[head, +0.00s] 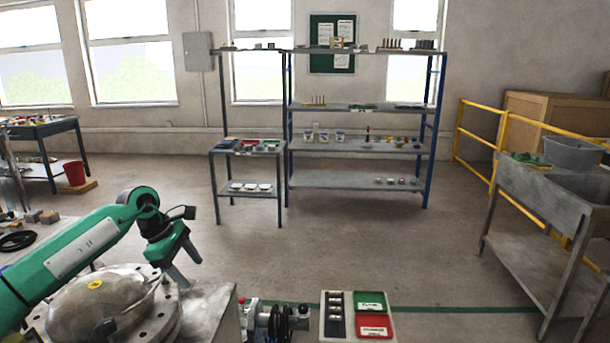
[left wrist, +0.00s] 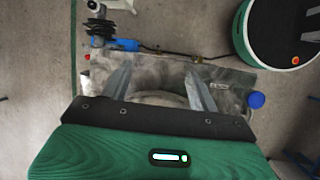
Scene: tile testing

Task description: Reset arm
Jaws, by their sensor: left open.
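My left arm comes in from the left in the head view, green with black joints. My left gripper (head: 185,270) hangs above and beside a rounded metal casting on a round flange (head: 100,305). In the left wrist view the two fingers of my left gripper (left wrist: 160,88) stand apart with nothing between them. Below them is a grey metal work surface (left wrist: 155,70). My right gripper is not in view.
A tray with green and red compartments (head: 373,302) lies at the bottom centre, next to a black ringed device (head: 280,322). Shelves (head: 360,146) stand at the back. A metal bench with a grey tub (head: 572,153) is at right. The middle floor is clear.

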